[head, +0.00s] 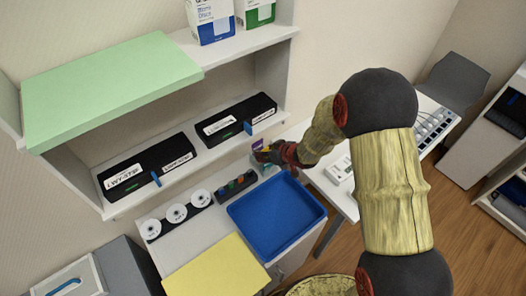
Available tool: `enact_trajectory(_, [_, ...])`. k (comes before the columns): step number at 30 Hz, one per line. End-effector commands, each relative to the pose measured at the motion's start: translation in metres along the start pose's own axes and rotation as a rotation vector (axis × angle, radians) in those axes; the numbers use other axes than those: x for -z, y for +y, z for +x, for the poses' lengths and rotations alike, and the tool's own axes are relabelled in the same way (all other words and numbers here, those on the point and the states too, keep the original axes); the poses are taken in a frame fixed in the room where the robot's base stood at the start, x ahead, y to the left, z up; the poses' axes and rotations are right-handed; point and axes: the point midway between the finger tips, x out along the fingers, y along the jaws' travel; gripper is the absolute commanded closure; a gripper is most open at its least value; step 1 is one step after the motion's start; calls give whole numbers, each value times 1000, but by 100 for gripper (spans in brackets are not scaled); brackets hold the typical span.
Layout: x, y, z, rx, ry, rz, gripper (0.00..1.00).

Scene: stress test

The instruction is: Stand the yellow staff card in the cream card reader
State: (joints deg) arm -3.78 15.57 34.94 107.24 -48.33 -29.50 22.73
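My gripper (266,155) is at the end of my arm, above the far edge of the white counter and just beyond the blue tray. A small purple piece and a small yellow piece (262,150) show at its fingertips. They are too small to tell whether the yellow one is the staff card or whether the fingers hold it. A pale device (340,169) lies on the white table to the right of the gripper, partly beside my arm. It may be the cream card reader, but its slot cannot be made out.
The empty blue tray (238,222) sits on the counter, near a yellow panel (215,272). Left of it are white discs (176,213) and a dark strip with coloured pieces (236,186). Black labelled boxes (148,165) stand on the shelf (215,150) behind. My arm covers much of the right side.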

Motion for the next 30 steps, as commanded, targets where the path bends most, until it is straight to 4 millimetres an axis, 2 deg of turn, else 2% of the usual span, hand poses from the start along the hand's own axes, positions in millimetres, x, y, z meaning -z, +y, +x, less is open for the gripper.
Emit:
enact_trajectory(11, [1, 0, -1, 0, 0, 0, 68])
enact_trajectory(14, [6, 0, -5, 0, 0, 0, 68])
enact_trajectory(23, [37, 0, -34, 0, 0, 0, 68])
enact_trajectory(30, [36, 0, -34, 0, -1, 0, 68])
